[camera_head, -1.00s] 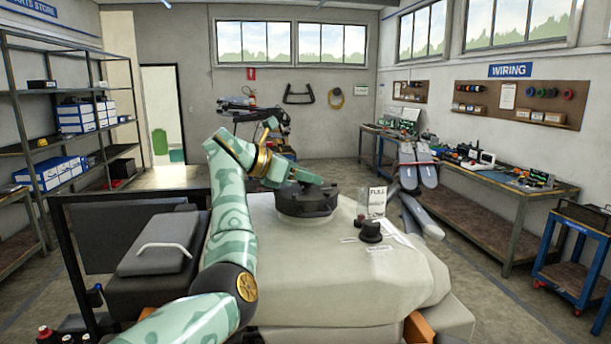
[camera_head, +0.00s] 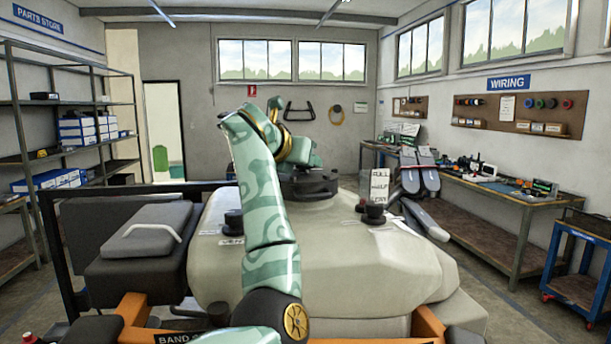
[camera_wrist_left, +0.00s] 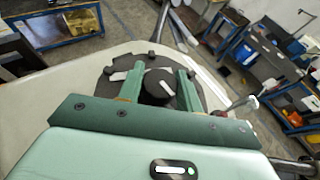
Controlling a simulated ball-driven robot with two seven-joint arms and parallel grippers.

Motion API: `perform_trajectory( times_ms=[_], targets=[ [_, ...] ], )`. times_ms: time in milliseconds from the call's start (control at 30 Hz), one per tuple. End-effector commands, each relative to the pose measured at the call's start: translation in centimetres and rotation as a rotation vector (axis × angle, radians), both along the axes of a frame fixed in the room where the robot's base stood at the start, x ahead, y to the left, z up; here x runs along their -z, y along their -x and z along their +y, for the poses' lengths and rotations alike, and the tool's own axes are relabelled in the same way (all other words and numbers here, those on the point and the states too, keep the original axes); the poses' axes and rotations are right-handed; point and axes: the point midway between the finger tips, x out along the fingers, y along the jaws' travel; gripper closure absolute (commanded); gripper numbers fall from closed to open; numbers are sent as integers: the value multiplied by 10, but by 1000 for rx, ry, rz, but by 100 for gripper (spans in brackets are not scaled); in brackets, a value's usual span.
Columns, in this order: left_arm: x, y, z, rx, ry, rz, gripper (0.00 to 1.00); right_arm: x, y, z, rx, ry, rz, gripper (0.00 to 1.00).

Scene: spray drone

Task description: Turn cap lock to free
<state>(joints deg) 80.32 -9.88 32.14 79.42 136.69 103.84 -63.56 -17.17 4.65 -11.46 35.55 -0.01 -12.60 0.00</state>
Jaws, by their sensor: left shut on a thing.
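In the head view the black tank cap (camera_head: 314,185) sits on top of the pale tank (camera_head: 325,265), partly behind my left arm. In the left wrist view the dark cap (camera_wrist_left: 104,92) lies under my left gripper (camera_wrist_left: 160,84). A round black lock knob (camera_wrist_left: 156,98) with a white bar stands at its middle. My left gripper's green fingers are shut on the knob, one on each side. The knob's bar slants, and a separate white mark (camera_wrist_left: 118,76) shows on the cap to its left. My right gripper is not in view.
A black knob (camera_head: 374,213) stands beside a clear level gauge (camera_head: 379,183) right of the cap. Another black knob (camera_head: 233,221) is on the left, by a label. A grey padded case (camera_head: 146,233) lies left of the tank. Workbenches line the right wall.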

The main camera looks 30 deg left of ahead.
Motion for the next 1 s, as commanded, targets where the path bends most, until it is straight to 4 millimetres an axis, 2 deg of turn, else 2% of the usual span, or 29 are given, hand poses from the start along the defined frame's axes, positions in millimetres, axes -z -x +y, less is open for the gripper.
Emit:
perform_trajectory(
  times_ms=[100,367,700,1000],
  targets=[
    [2,0,-2,-108,-3,-2,88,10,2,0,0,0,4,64],
    [-2,0,-2,-355,-5,-2,88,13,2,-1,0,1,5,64],
    [-6,0,-2,-661,-8,-2,88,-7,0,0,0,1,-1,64],
    [-6,0,-2,-852,-6,-3,88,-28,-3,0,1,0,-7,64]
  ],
)
